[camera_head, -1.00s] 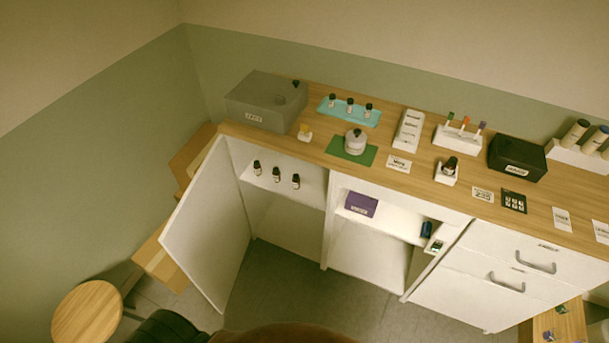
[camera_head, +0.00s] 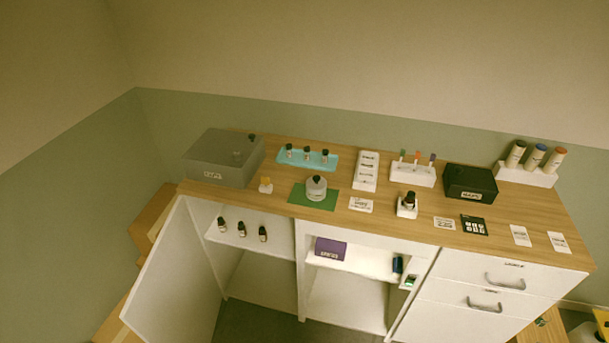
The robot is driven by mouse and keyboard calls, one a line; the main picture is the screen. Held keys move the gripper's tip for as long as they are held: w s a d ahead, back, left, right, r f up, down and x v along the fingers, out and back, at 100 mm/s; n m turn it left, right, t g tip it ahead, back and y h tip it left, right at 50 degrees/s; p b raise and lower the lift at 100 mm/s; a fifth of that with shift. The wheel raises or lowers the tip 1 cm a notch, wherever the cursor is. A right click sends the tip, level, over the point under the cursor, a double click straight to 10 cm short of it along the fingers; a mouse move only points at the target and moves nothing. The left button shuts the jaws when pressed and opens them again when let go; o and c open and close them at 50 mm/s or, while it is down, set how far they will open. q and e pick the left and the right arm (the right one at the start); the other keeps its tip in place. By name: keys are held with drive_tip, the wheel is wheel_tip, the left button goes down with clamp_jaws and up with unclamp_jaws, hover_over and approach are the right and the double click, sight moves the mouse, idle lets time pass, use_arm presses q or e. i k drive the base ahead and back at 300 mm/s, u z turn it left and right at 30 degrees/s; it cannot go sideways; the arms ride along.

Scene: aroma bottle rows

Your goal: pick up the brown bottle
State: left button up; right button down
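Several small dark bottles with pale labels are in view, and I cannot tell by colour which is the brown bottle. Three stand in a row on the upper shelf of the open cabinet: a left bottle (camera_head: 222,225), a middle bottle (camera_head: 241,230) and a right bottle (camera_head: 262,234). Three more bottles (camera_head: 307,154) stand on a teal tray (camera_head: 274,156) on the counter. One dark bottle (camera_head: 410,199) stands in a white holder (camera_head: 405,212). Neither gripper is in view.
The wooden counter (camera_head: 440,205) carries a grey box (camera_head: 222,160), a white jar (camera_head: 316,187) on a green mat, a black box (camera_head: 470,183) and several cards. A white cabinet door (camera_head: 170,275) stands open at left. A purple box (camera_head: 330,248) sits on the middle shelf.

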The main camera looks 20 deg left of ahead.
sight(221, 223)
drive_tip(key=u, duration=2.3)
drive_tip(key=i, duration=1.2)
